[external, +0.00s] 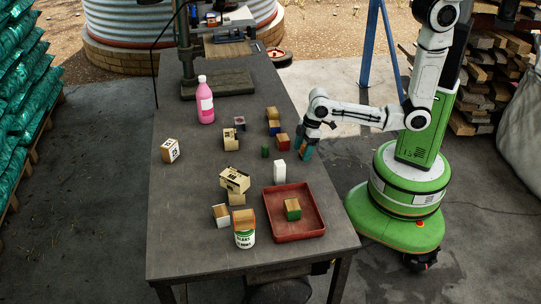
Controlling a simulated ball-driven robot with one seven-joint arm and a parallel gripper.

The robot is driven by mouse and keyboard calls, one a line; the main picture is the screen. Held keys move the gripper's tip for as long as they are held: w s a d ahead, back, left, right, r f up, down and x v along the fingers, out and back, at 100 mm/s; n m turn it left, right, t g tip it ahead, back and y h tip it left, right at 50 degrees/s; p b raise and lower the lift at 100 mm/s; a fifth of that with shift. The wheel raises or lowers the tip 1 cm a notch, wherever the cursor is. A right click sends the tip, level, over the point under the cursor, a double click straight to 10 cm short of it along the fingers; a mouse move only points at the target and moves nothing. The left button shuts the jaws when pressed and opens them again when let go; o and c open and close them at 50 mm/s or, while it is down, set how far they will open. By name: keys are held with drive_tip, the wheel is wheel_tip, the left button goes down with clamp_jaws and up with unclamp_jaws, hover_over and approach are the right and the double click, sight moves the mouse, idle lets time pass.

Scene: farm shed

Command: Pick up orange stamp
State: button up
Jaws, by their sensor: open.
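I cannot single out the orange stamp with certainty at this size. Another tan-orange block (272,114) stands by the right edge, just behind a blue block (274,128). A red block with a tan top (282,141) is the closest of these to my gripper (305,154). My gripper is open, with teal fingers, low at the table's right edge. Nothing shows held in it, though the space between the fingers is hard to see.
A red tray (271,228) holding a green block (292,207) is at the front right. A white block (279,172) and a green cylinder (265,152) stand near my gripper. A pink bottle (205,102) is farther back. The table's left front (185,230) is clear.

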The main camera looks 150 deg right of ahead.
drive_tip(key=shift+f, duration=0.35)
drive_tip(key=shift+c, duration=0.2)
drive_tip(key=c, duration=1.1)
drive_tip(key=shift+r, duration=0.15)
